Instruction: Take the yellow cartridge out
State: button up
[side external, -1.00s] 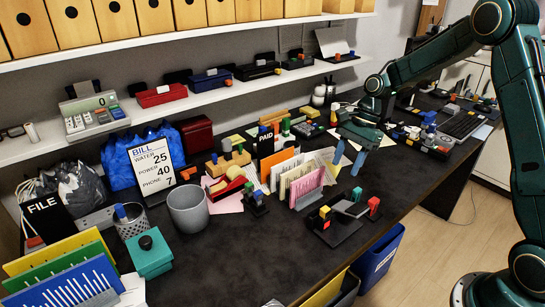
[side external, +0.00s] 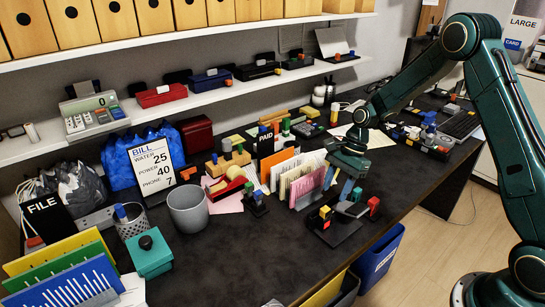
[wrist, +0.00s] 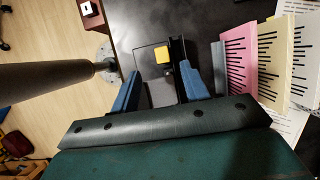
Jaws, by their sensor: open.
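A black stapler-like holder (side external: 346,228) with small coloured blocks on it stands on the dark desk near the front edge. A small yellow block (side external: 325,211), likely the yellow cartridge, shows at its left end. In the wrist view the yellow block (wrist: 162,54) sits on the dark holder, just beyond and between my fingertips. My gripper (side external: 351,191) points down above the holder, its blue fingers spread and empty. Part of the holder is hidden by my gripper.
Upright pink and cream papers in a grey rack (side external: 308,187) stand close left of my gripper. A grey cup (side external: 188,210) and a bill sign (side external: 156,165) are farther left. Bare desk (side external: 250,250) lies at the front left. A blue bin (side external: 378,255) stands below the edge.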

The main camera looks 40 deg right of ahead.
aim_at(326, 208)
jog(key=shift+a+f, duration=0.25)
jog(key=shift+f, duration=0.3)
jog(key=shift+x, duration=2.6)
jog(key=shift+w, duration=0.15)
jog(key=shift+c, duration=0.3)
grip_shut()
